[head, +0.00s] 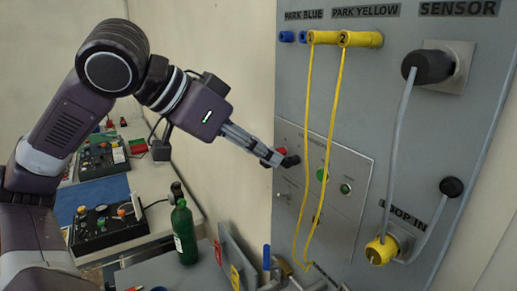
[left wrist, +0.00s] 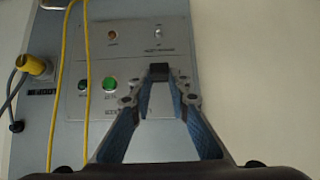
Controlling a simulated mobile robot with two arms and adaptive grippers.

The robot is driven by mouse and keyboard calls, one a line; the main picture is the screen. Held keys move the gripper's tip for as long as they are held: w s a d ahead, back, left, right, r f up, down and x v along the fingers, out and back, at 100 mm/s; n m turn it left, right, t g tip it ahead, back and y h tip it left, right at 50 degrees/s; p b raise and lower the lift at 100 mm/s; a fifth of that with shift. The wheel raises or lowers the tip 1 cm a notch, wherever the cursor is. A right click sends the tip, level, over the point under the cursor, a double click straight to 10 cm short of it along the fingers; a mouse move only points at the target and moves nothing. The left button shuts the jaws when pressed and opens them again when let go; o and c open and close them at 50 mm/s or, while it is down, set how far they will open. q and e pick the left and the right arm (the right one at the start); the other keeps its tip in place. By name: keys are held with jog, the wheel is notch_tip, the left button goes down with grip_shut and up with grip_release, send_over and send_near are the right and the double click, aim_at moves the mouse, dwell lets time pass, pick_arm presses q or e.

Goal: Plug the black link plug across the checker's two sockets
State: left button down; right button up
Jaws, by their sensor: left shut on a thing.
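My left gripper (head: 272,157) reaches in from the left, its fingers pointing at the grey checker panel (head: 345,205) on the wall cabinet. It is shut on a small black piece, which looks like the link plug (head: 290,161). In the left wrist view the plug (left wrist: 158,72) sits between the fingertips (left wrist: 158,80), in front of the panel (left wrist: 195,50). I cannot tell whether the plug touches the panel. The two sockets cannot be made out; the fingers and plug cover part of the panel. My right gripper is not in view.
Two yellow leads (head: 336,120) hang from yellow plugs (head: 358,39) in front of the panel. A sensor plug (head: 428,67) with a grey cable and a yellow loop connector (head: 381,250) are on the right. A green bottle (head: 183,232) stands on the bench below my arm.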

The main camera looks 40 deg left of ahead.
pick_arm(q)
jog(key=shift+w, duration=0.15)
jog(key=c, duration=1.7)
grip_release()
jog(key=shift+w+d, duration=0.1)
jog(key=shift+c, duration=0.2)
jog(key=v, duration=1.2)
